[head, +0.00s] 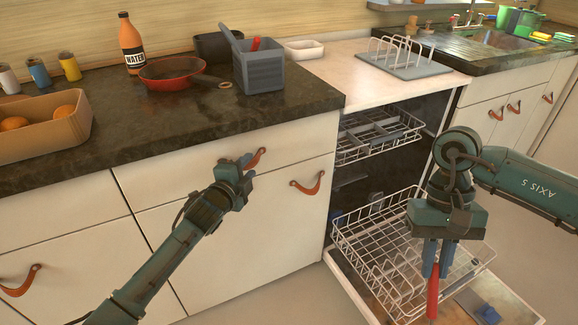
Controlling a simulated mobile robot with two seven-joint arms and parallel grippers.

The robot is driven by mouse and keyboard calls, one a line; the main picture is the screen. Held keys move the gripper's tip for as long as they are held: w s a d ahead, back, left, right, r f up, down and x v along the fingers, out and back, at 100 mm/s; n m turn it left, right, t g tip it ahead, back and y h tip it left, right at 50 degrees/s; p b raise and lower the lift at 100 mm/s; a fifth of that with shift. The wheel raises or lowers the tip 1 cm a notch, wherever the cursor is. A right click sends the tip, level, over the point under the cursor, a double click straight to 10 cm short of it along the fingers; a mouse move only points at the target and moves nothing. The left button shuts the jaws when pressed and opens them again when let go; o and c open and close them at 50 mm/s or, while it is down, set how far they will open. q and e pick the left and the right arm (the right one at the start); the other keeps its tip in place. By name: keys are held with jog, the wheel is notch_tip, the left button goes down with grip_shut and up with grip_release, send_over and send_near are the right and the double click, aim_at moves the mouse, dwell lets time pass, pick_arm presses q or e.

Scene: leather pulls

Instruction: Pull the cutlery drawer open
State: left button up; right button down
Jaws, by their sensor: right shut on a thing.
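The drawer (180,178) is the wide cream front under the dark worktop, and it looks shut. Its brown leather pull (256,157) is partly hidden by my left gripper (248,166). That gripper is at the pull, with its fingers apart; I cannot tell whether they touch the leather. My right gripper (435,270) points down over the open dishwasher and is shut on a red object (432,298), of which only a slim red length shows.
The dishwasher's lower rack (375,240) and door (510,300) stick out at the right. A lower front has another leather pull (308,184). A grey cutlery holder (262,72), red pan (168,74), bottle (130,45) and orange-filled tray (70,125) stand on the worktop.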

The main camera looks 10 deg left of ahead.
pick_arm(q)
jog(key=shift+x, duration=0.95)
grip_shut()
jog(key=shift+s, duration=0.1)
